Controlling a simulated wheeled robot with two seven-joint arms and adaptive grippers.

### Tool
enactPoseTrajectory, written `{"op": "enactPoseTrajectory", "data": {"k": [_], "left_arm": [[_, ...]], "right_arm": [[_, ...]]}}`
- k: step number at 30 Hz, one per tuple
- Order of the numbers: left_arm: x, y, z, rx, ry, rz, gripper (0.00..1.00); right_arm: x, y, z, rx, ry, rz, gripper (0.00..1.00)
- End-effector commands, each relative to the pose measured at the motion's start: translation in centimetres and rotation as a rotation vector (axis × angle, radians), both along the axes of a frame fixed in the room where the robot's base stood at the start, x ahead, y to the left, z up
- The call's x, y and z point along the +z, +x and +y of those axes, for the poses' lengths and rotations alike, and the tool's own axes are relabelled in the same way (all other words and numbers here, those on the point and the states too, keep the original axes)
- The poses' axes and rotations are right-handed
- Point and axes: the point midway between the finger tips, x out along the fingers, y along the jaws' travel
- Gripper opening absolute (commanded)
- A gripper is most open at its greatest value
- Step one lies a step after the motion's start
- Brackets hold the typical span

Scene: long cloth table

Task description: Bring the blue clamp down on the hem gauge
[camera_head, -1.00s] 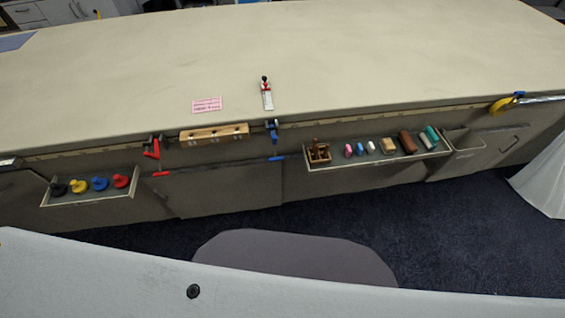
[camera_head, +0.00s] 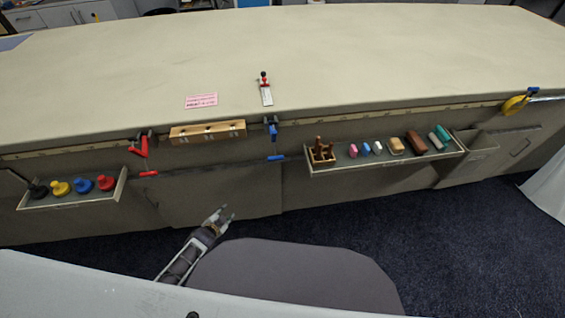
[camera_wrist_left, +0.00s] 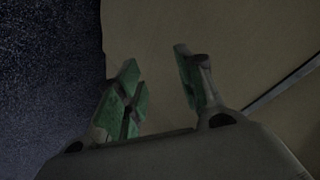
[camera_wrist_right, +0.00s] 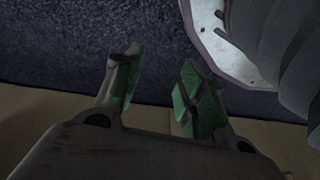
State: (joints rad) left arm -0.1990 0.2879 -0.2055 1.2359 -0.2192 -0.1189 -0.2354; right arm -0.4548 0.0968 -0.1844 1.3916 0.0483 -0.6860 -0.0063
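The blue clamp (camera_head: 272,128) hangs at the table's front edge near the middle, with a blue handle (camera_head: 276,158) low in front of the table. A pale metal ruler-like piece with a red slider and black knob (camera_head: 266,90), apparently the hem gauge, lies on the cloth just behind the clamp, apart from it. My left gripper (camera_head: 226,212) is open and empty, low in front of the table, below and left of the clamp; its spread fingers show in the left wrist view (camera_wrist_left: 160,75). My right gripper (camera_wrist_right: 160,75) is open and empty, outside the head view.
A red clamp (camera_head: 141,146) and a wooden block (camera_head: 207,132) are at the front edge to the left. Trays hold coloured knobs (camera_head: 82,186) at left and small blocks (camera_head: 396,146) at right. A yellow-and-blue item (camera_head: 516,103) hangs far right.

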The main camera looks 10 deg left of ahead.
Motion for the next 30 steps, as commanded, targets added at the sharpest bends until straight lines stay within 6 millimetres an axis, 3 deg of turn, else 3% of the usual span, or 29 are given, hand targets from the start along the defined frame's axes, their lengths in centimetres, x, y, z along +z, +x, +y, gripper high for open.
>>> {"op": "enactPoseTrajectory", "data": {"k": [12, 30], "left_arm": [[4.0, 6.3, -0.7, -0.110, 0.089, -0.182, 0.37], [11.3, 12.2, -2.8, -0.256, 0.230, -0.438, 0.37]], "right_arm": [[0.4, 2.9, 1.0, -0.001, 0.021, -0.033, 0.40], [2.5, 5.9, 2.2, 0.002, 0.052, -0.077, 0.40]]}}
